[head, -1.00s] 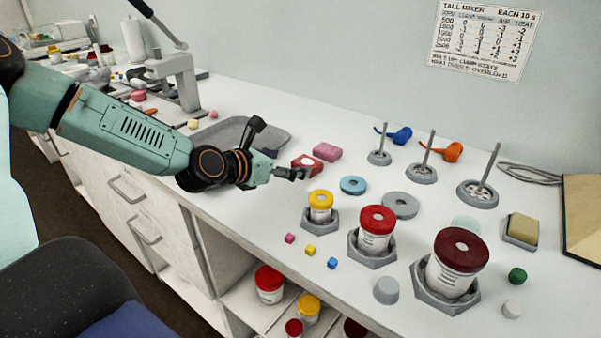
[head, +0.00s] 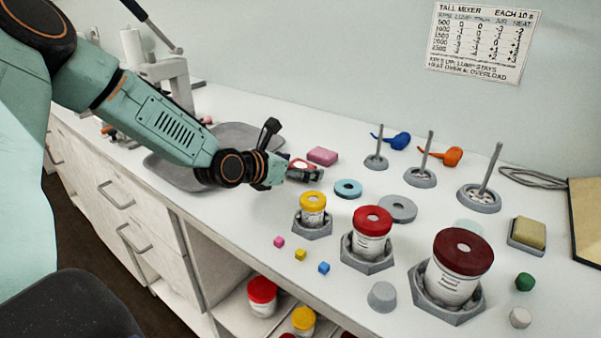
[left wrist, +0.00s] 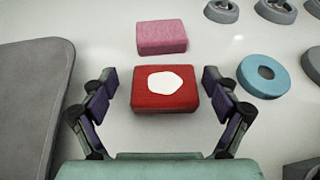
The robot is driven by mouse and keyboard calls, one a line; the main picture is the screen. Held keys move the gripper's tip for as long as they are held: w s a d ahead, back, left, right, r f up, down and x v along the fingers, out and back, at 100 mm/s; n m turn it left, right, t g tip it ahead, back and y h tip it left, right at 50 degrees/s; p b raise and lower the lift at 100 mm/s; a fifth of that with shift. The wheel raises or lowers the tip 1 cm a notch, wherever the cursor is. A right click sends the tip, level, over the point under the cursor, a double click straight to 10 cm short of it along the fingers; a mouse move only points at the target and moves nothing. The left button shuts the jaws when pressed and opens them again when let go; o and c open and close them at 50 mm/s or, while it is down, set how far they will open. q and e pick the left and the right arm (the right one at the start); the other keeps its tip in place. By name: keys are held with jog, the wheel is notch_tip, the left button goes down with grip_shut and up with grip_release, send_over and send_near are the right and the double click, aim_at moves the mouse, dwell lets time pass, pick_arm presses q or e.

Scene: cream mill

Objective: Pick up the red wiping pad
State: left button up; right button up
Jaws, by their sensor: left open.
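The red wiping pad (left wrist: 165,101) lies flat on the white counter, with a white patch on its top. In the left wrist view it sits between the spread fingers of my left gripper (left wrist: 166,100), with a gap on each side. In the head view the red pad (head: 298,162) is partly hidden behind my left gripper (head: 306,173), which is low over the counter, open and empty. My right gripper does not show.
A pink pad (left wrist: 161,37) lies just beyond the red one. A blue ring (left wrist: 263,76) lies to its right and a grey tray (left wrist: 30,100) to its left. Jars in grey hexagonal holders, such as the yellow-lidded jar (head: 313,209), stand nearer the front edge.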

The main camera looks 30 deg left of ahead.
pick_arm(q)
jog(key=shift+s+d+r, duration=0.2)
jog(key=shift+r, duration=0.05)
jog(key=shift+c, duration=0.4)
jog(key=shift+d, duration=0.1)
jog(key=shift+c, duration=0.7)
jog(key=shift+w+f, duration=0.15)
jog(key=c, duration=0.5)
jog(key=shift+c, duration=0.9)
